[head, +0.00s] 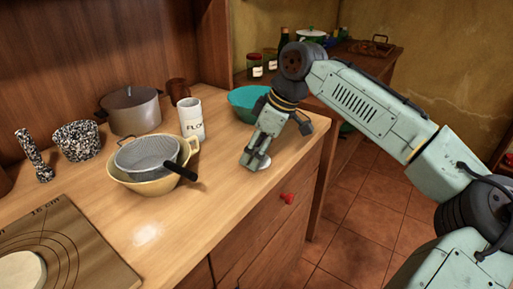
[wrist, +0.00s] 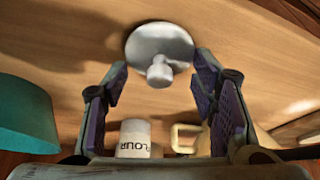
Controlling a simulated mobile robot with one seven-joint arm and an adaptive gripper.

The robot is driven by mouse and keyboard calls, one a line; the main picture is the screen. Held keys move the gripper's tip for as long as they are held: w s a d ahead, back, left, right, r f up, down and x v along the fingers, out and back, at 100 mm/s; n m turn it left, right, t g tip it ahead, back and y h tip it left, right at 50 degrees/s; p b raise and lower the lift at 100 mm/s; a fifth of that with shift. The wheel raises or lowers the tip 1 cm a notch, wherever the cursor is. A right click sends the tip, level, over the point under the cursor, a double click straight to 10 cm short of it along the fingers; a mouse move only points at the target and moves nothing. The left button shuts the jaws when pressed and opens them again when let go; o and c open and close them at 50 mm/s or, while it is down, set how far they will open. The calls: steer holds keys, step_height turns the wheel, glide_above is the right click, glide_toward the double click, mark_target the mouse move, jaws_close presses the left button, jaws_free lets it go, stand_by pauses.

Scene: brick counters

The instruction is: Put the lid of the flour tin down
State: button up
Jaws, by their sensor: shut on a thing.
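The lid (head: 262,163) of the flour tin is a pale metal disc by my gripper (head: 254,163), low over the front right of the counter. In the wrist view the lid (wrist: 160,42) lies between the fingertips of my gripper (wrist: 161,68), its knob facing the camera. I cannot tell whether the lid touches the counter. The white flour tin (head: 191,121) stands upright and uncovered behind and left of my gripper; it also shows in the wrist view (wrist: 134,138).
A teal bowl (head: 247,101) stands just behind my gripper. A yellow bowl (head: 150,183) holding a black-handled sieve (head: 150,155) is to the left. A grey pot (head: 132,111) is farther back. The counter's front edge is close to the gripper; bare wood lies left of it.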

steer(key=shift+f, duration=0.25)
steer(key=shift+f, duration=0.15)
steer(key=o, duration=0.9)
steer(key=v, duration=1.2)
steer(key=shift+a+r+b, duration=0.1)
steer(key=shift+r+b, duration=0.2)
